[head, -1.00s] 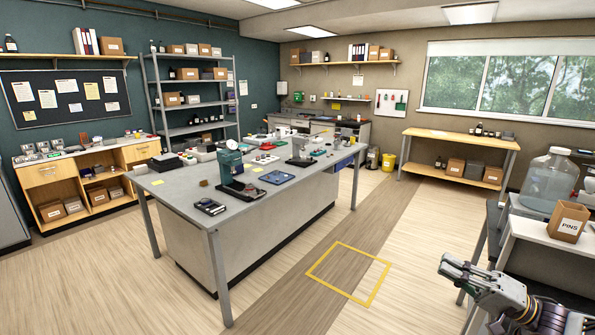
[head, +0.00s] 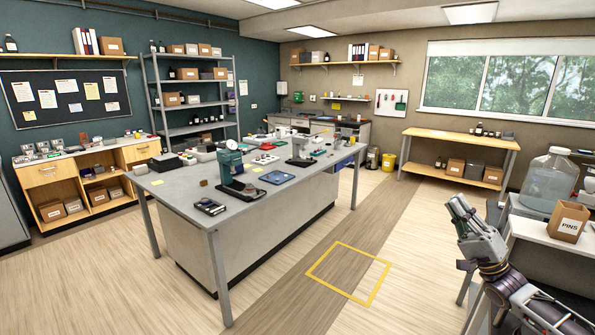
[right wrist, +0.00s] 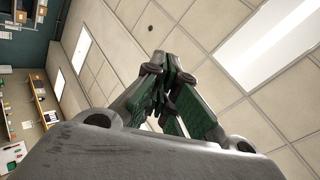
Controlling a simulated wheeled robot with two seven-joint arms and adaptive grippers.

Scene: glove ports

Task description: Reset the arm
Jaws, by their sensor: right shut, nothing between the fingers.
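My right gripper (head: 458,203) is at the lower right of the head view, raised and pointing up and a little left. It is in front of the side table at the right edge and touches nothing. In the right wrist view its fingers (right wrist: 162,75) are shut with nothing held, and the ceiling panels and a ceiling light lie beyond them. My left gripper is not in view.
A side table with a cardboard box marked PINS (head: 568,222) and a large clear bottle (head: 549,181) stands close to my right arm. A long grey bench (head: 190,205) fills the middle. The floor with a yellow outline (head: 320,281) is clear.

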